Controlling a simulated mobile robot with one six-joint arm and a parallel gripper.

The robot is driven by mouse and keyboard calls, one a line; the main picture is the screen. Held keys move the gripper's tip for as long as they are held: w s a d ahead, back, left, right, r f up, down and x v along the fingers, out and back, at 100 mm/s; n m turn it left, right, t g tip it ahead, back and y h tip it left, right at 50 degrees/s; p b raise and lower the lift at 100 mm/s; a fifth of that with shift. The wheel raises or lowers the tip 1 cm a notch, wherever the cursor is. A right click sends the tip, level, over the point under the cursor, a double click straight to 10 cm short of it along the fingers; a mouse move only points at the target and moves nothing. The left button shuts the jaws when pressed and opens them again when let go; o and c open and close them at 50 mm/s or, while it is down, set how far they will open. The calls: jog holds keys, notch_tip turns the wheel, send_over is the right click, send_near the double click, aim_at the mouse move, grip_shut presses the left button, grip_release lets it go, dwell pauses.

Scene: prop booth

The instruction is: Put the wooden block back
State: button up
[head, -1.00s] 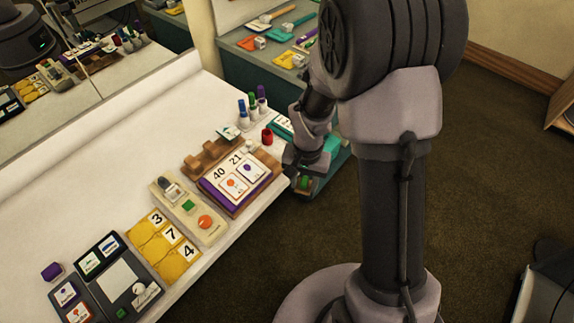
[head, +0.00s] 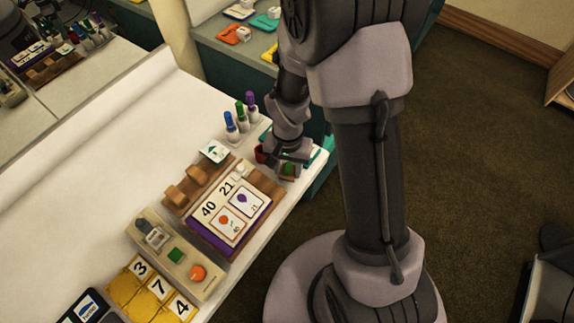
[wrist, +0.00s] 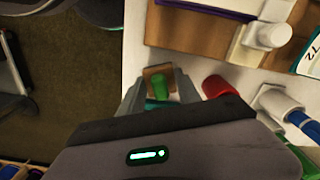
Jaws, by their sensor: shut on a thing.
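My gripper (head: 287,158) is shut on a small wooden block (head: 289,172) with a green top piece. In the wrist view the block (wrist: 150,72) and its green piece (wrist: 160,87) sit between the two fingers (wrist: 160,92). The block is at the table's right edge, right of the purple-edged board (head: 236,217) with the 40 and 21 cards. I cannot tell whether it touches the table. A brown wooden rack (head: 178,197) with raised pieces stands behind the board.
A red cup (wrist: 214,86) is close right of the gripper in the wrist view. Bottles with blue, green and purple caps (head: 240,116) stand behind it. A beige panel (head: 172,262) and yellow number tiles (head: 127,286) lie nearer the front. The white table is bare at left.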

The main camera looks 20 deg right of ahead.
jog(key=shift+s+f, duration=0.1)
jog(key=shift+s, duration=0.05)
jog(key=o, duration=1.2)
notch_tip(320, 180, up, 13)
jog(key=p, duration=0.6)
notch_tip(320, 180, up, 8)
jog(key=t, duration=0.2)
send_over(288, 167)
jog(key=s, duration=0.1)
jog(key=s+a+r+n+t+y, duration=0.2)
jog(key=s+a+r+t, duration=0.1)
jog(key=s+r, duration=0.8)
jog(key=shift+s+a+r+t+b, duration=0.3)
jog(key=shift+s+a+r+t, duration=0.1)
jog(key=shift+r, duration=0.5)
